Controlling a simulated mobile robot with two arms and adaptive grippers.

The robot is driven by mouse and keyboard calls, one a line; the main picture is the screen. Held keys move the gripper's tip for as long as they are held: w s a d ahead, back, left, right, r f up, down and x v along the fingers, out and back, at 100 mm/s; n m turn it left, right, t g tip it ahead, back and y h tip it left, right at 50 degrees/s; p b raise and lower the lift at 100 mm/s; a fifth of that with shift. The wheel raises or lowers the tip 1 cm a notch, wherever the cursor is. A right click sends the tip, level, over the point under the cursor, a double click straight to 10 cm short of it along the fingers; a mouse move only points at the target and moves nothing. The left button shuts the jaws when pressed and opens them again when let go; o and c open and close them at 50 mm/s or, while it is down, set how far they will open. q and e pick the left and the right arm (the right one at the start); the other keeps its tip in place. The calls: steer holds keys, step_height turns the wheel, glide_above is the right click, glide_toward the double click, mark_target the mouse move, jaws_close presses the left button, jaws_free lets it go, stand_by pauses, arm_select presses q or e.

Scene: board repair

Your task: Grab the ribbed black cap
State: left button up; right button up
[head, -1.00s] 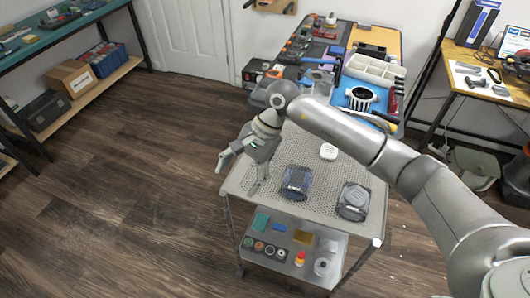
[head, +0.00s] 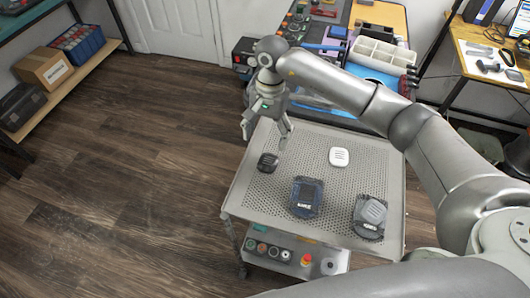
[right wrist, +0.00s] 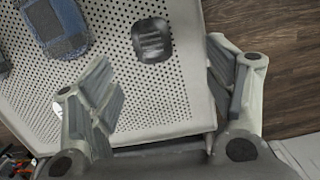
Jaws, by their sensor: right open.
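The ribbed black cap (head: 267,162) lies on the perforated top of the metal cart (head: 262,190), near its left edge. In the right wrist view the cap (right wrist: 152,40) shows its ribs and sits beyond the fingertips, between their lines. My right gripper (head: 263,138) is open and empty just behind and above the cap, apart from it. Its two spread fingers also show in the right wrist view (right wrist: 165,85). My left gripper is not in view.
A ribbed white cap (head: 339,157) lies on the cart to the right. A dark blue device (head: 306,197) and a dark device with a grey cap (head: 369,217) stand in front. A cluttered workbench is behind the cart.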

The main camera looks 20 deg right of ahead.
mark_target(268, 160)
steer(key=f, duration=0.1)
steer(key=s+f, duration=0.1)
steer(key=shift+s+a+f, duration=0.15)
steer(key=shift+s+f, duration=0.1)
steer(key=shift+f, duration=0.4)
steer(key=f, duration=0.1)
steer(key=f+p, duration=0.1)
steer(key=f, duration=0.1)
steer(key=f+p, duration=0.1)
steer(key=shift+s+d+f, duration=0.15)
steer(key=shift+s+d, duration=0.05)
steer(key=shift+d, duration=0.05)
steer(key=shift+f, duration=0.45)
steer(key=c, duration=0.5)
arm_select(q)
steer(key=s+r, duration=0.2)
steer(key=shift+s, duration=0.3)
arm_select(e)
steer(key=c, duration=0.4)
